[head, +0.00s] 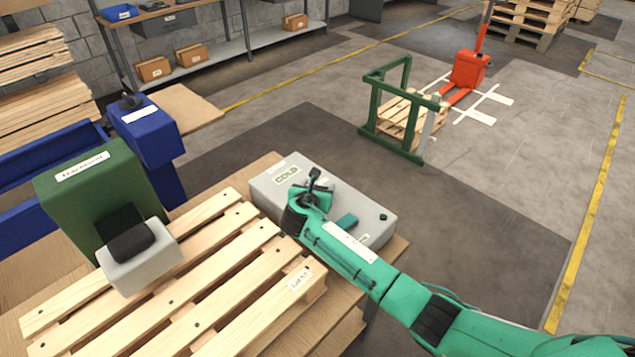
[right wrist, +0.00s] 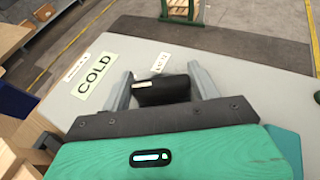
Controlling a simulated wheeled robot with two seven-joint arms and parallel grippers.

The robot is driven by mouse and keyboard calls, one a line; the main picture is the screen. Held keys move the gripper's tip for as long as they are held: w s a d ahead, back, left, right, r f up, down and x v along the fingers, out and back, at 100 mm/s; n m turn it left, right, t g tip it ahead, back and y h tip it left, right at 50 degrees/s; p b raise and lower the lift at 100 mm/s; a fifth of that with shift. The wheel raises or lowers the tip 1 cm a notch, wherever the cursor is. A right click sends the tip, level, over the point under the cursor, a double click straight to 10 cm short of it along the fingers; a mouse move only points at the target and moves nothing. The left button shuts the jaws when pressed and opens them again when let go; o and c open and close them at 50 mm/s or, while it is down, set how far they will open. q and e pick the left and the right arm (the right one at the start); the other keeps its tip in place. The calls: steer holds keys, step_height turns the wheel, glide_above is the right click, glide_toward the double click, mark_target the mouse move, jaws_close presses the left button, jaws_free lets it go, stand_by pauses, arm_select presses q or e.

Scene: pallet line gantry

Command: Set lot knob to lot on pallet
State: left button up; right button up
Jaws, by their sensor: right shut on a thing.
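A grey box (head: 268,198) with a green COLD label (head: 286,174) lies on the table behind the pallet. My right gripper (head: 312,184) is over the box top, shut on a black knob. In the right wrist view the black knob (right wrist: 163,91) sits between the two grey fingers, just beyond the palm. A small white label (right wrist: 160,62) is on the box behind the knob; its text is too small to read surely. The wooden pallet (head: 215,262) carries a white lot label (head: 300,278), its last character unclear. My left gripper is not in view.
A green labelled unit (head: 75,205) and a grey block with a black top (head: 140,270) stand at the pallet's left. A blue machine (head: 145,130) is behind them. A teal button (head: 346,222) and a small dark button (head: 383,217) are on the grey box near my arm.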

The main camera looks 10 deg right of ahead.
steer(key=m+g+h, duration=0.1)
steer(key=m+h, duration=0.1)
steer(key=shift+r+m+g+h+p, duration=0.1)
steer(key=shift+m+g+h+p, duration=0.2)
steer(key=shift+h, duration=0.1)
steer(key=shift+m+g+h, duration=1.2)
steer(key=shift+m+g, duration=0.1)
steer(key=shift+m, duration=0.2)
steer(key=o, duration=1)
steer(key=shift+a, duration=0.1)
steer(key=b+v, duration=0.2)
steer(key=v, duration=1.1)
steer(key=shift+a+r, duration=0.15)
steer(key=shift+a, duration=0.15)
